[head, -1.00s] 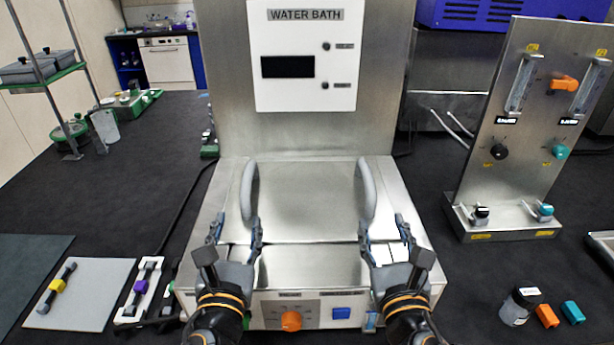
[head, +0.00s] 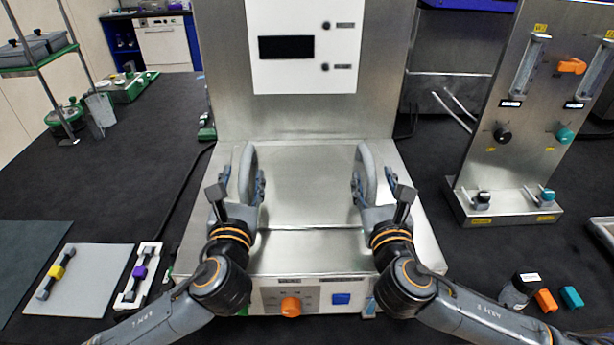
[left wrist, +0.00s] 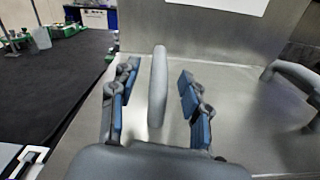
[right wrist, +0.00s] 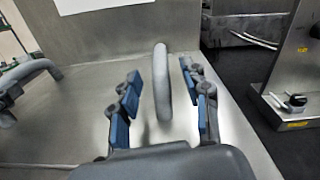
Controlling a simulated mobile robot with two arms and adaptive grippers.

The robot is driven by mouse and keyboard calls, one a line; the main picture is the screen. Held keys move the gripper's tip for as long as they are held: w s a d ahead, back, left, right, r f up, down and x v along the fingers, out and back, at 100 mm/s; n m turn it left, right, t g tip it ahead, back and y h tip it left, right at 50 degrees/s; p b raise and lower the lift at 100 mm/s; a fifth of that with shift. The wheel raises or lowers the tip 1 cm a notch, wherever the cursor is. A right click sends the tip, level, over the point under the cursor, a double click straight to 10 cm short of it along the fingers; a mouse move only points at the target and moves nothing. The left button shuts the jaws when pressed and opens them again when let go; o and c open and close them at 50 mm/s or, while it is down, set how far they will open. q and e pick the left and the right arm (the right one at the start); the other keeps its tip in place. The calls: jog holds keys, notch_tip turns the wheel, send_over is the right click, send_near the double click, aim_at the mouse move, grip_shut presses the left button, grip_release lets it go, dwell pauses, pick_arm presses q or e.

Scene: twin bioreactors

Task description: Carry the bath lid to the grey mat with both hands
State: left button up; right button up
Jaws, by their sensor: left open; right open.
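The steel bath lid (head: 304,185) lies flat on top of the water bath, with a grey upright handle at each side. My left gripper (head: 240,186) is open around the left handle (head: 247,160). In the left wrist view this handle (left wrist: 158,88) stands between the blue finger pads, apart from both. My right gripper (head: 374,186) is open around the right handle (head: 366,165). In the right wrist view that handle (right wrist: 162,85) stands between the pads with gaps showing. A light grey mat (head: 93,285) lies at the left, with a yellow-banded dark piece on it.
A dark green-grey mat (head: 25,255) lies at the far left edge. A white holder (head: 137,275) with a purple-banded piece is beside the light mat. A steel valve panel (head: 520,130) stands right of the bath. The dark bench left of the bath is largely clear.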

aim_at(246, 162)
pick_arm(q)
jog(key=w, duration=0.6)
jog(key=shift+w+a, duration=0.15)
jog(key=shift+w, duration=0.2)
pick_arm(e)
jog(key=w, duration=0.6)
jog(key=shift+w+a, duration=0.15)
jog(key=shift+w, duration=0.2)
pick_arm(q)
grip_shut()
pick_arm(e)
grip_shut()
pick_arm(q)
jog(key=shift+r, duration=0.1)
pick_arm(e)
jog(key=shift+r, duration=0.1)
